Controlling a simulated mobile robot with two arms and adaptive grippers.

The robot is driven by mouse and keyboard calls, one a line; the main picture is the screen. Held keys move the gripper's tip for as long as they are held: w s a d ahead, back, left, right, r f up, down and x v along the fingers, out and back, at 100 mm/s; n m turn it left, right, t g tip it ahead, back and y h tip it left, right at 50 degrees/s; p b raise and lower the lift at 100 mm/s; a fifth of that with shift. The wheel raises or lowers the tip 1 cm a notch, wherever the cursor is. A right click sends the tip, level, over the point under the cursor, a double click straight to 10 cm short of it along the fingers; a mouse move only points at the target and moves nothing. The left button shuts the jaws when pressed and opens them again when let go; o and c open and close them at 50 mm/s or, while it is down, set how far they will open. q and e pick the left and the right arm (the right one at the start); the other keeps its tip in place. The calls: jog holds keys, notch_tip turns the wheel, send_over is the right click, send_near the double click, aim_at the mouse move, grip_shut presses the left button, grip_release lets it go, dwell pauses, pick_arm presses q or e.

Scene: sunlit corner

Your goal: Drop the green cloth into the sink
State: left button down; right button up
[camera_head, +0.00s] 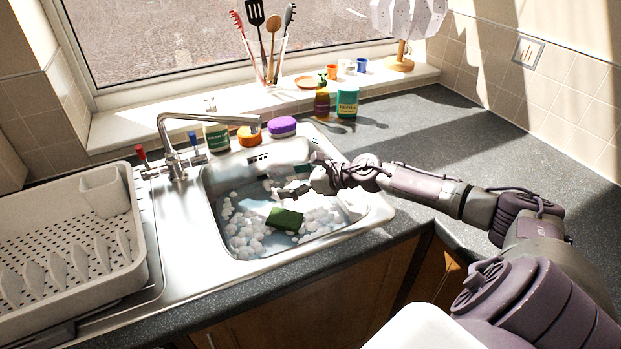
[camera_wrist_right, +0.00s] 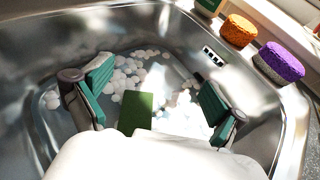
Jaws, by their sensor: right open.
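The green cloth (camera_head: 285,219) is a small dark-green rectangle lying among white foam in the sink (camera_head: 207,200). In the right wrist view the green cloth (camera_wrist_right: 135,112) lies below the gap between my fingers. My right gripper (camera_head: 294,182) reaches over the sink from the right. Its teal-padded fingers are wide apart and empty in the wrist view (camera_wrist_right: 155,88). The cloth is apart from both fingers. My left gripper is out of view.
A tap (camera_head: 178,150) stands behind the sink's left side. A dish rack (camera_head: 70,250) fills the left drainer. The dark worktop (camera_head: 440,140) at the right is mostly clear.

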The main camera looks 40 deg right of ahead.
jog(key=v, duration=0.8)
dwell(0.4)
